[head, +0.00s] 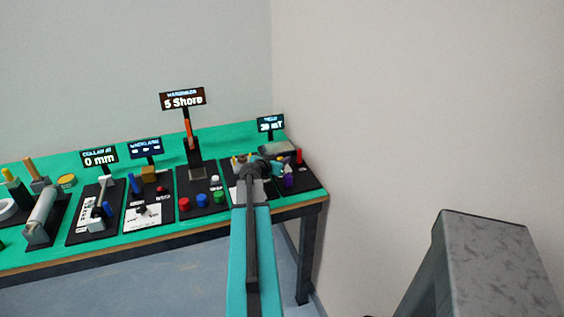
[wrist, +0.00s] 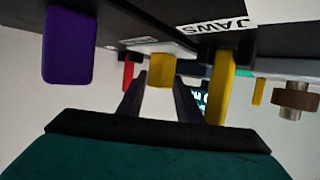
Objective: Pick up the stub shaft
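My gripper (wrist: 159,84) is open in the wrist view, its two dark fingers apart. A yellow block (wrist: 161,70) shows between and beyond the fingertips; I cannot tell whether it lies between them in depth. A short grey shaft with a brown collar (wrist: 293,98) is at the right edge of the wrist view, apart from the fingers; it may be the stub shaft, but I cannot tell for sure. In the head view my gripper (head: 258,168) is over the right end of the bench, and my arm hides much of the station there.
A purple block (wrist: 68,46), a red post (wrist: 128,72) and a yellow post (wrist: 221,84) stand close around my gripper. The green bench (head: 225,137) carries several stations with signs. A wall stands right of the bench.

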